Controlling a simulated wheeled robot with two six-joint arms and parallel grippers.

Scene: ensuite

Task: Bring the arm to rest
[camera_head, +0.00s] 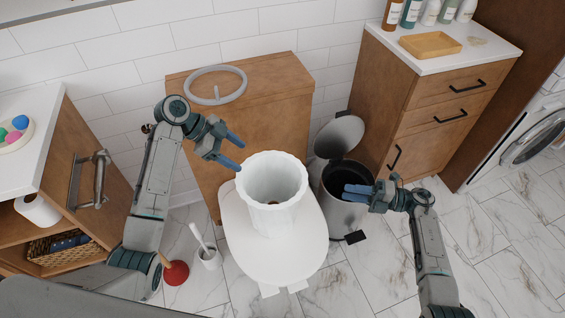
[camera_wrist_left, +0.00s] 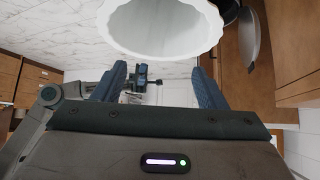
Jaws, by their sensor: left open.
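My left gripper (camera_head: 237,153) is open and empty. It hangs in the air to the upper left of a white fluted container (camera_head: 272,205). In the left wrist view its two blue fingers (camera_wrist_left: 160,85) are spread apart with nothing held between them, and the container (camera_wrist_left: 163,25) shows beyond them at the top. My right gripper (camera_head: 352,192) is over the open bin on the right, its fingers pointing left. I see no object in it, but its finger gap is too small to judge.
The container stands on the white toilet (camera_head: 240,245). A pedal bin (camera_head: 345,208) with its lid up is to its right. A plunger (camera_head: 176,273) and a toilet brush (camera_head: 207,250) stand at the left. Wooden cabinets (camera_head: 425,105) flank both sides. Open tiled floor lies at the lower right.

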